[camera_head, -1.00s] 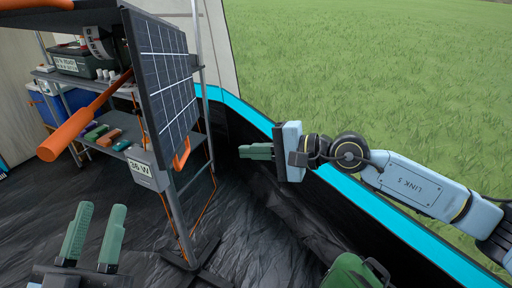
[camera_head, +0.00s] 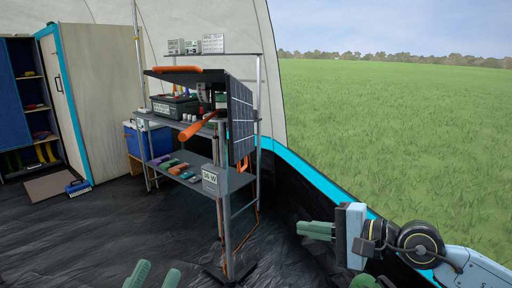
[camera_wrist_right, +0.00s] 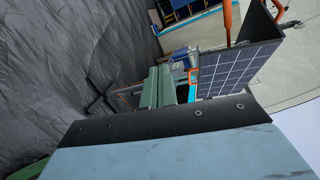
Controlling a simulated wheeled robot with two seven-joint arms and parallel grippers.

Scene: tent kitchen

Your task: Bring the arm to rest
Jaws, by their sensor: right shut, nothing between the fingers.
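My right arm reaches in from the right edge in the head view. Its gripper (camera_head: 316,230) has green fingers pressed together, empty, pointing left in front of the dark tent wall. In the right wrist view the same fingers (camera_wrist_right: 158,87) lie together with nothing between them. My left gripper (camera_head: 153,277) shows only its two green fingertips at the bottom edge. They stand apart with nothing visible between them; the rest of it is out of frame.
A metal shelf rack (camera_head: 229,215) with a solar panel (camera_head: 241,120) stands left of my right gripper. An orange bar (camera_head: 197,126) sticks out from it. A blue cooler (camera_head: 148,140) and a cabinet (camera_head: 100,95) stand further back. The black floor (camera_head: 90,240) at front left is clear.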

